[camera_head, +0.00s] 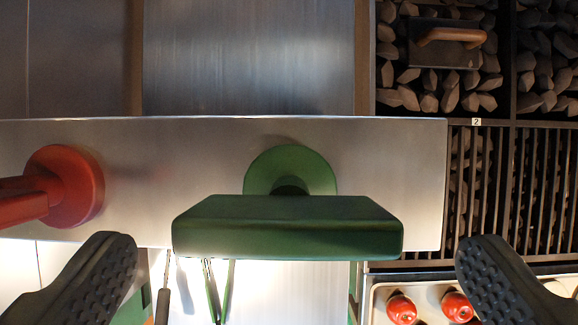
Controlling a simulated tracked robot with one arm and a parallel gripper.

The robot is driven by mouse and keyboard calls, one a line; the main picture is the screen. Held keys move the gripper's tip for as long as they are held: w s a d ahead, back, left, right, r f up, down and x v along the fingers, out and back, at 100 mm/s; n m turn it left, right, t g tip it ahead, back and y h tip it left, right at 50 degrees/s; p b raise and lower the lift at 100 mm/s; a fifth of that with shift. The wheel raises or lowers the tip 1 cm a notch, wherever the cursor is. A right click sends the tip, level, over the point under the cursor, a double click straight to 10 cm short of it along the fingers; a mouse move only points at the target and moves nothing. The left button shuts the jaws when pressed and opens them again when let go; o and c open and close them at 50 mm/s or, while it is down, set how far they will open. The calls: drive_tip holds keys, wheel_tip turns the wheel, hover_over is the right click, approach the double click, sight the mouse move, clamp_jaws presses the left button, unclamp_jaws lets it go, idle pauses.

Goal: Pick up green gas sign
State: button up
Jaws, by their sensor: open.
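A green object (287,227), which I take to be the green gas sign, sits in the middle of the view. It has a round base (290,163) on a metal shelf and a wide block-like front part that juts toward me. My gripper (290,265) is open, with one dark ridged finger at the lower left and one at the lower right. The green sign lies between and just above the two fingertips in the picture. The fingers do not appear to touch it.
A red object with a round base (65,187) stands on the metal shelf (390,165) at the left. At right are a grill grate (480,195), dark coals (545,50) and a flat press with a wooden handle (450,35). A tray (375,300) with red items is at lower right. Utensils hang below the shelf.

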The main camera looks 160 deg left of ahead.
sight(283, 236)
drive_tip(key=shift+p+x, duration=0.9)
drive_tip(key=shift+x, duration=1.95)
drive_tip(key=shift+a, duration=0.15)
drive_tip(key=c, duration=1.5)
drive_tip(key=shift+o, duration=0.2)
drive_tip(key=shift+w+r, duration=0.1)
drive_tip(key=shift+r, duration=0.05)
drive_tip(key=shift+r+b, duration=0.4)
drive_tip(key=shift+r, duration=0.95)
